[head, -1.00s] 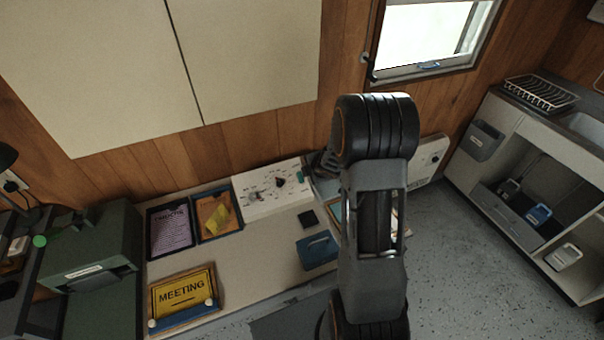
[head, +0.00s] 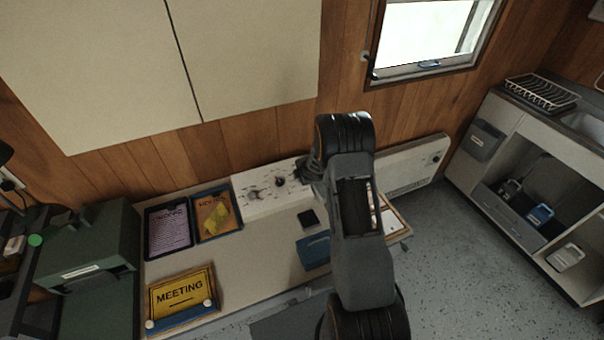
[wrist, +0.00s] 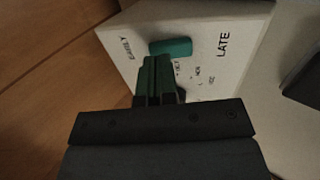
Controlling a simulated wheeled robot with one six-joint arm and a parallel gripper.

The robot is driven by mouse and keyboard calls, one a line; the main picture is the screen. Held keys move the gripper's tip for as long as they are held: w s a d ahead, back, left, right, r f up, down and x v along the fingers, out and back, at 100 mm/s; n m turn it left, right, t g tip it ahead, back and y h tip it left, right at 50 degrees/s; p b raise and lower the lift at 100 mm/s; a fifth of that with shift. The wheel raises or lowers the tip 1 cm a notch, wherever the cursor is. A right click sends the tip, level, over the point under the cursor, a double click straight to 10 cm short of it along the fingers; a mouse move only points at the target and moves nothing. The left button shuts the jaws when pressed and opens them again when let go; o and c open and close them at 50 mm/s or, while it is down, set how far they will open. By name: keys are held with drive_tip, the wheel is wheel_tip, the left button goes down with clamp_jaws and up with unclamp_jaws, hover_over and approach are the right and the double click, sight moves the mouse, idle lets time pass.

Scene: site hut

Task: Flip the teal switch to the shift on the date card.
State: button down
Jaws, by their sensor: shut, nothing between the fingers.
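The teal switch (wrist: 172,47) sits on a white panel (wrist: 195,20) between the labels EARLY and LATE in the wrist view. Which way it leans I cannot tell. My gripper (wrist: 156,60) is shut and empty, its fingertips close beside the switch, on the EARLY side; whether they touch it is unclear. In the head view the white panel (head: 247,208) stands at the back of the desk, and my gripper (head: 308,174) covers its right end, hiding the switch. I cannot make out a readable date card.
A dark dial (head: 280,181) is on the panel left of my gripper. A MEETING sign (head: 181,292), a blue box (head: 314,250) and a black pad (head: 308,218) are on the desk.

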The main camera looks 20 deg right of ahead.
drive_tip(key=shift+w+f, duration=0.4)
drive_tip(key=shift+f, duration=0.1)
drive_tip(key=shift+w+f, duration=0.1)
drive_tip(key=shift+w, duration=0.05)
drive_tip(key=shift+f+b, duration=0.25)
drive_tip(key=shift+b, duration=0.05)
drive_tip(key=shift+s+f+b, duration=0.25)
drive_tip(key=shift+s+b, duration=0.4)
drive_tip(key=shift+b, duration=0.1)
drive_tip(key=shift+r, duration=0.2)
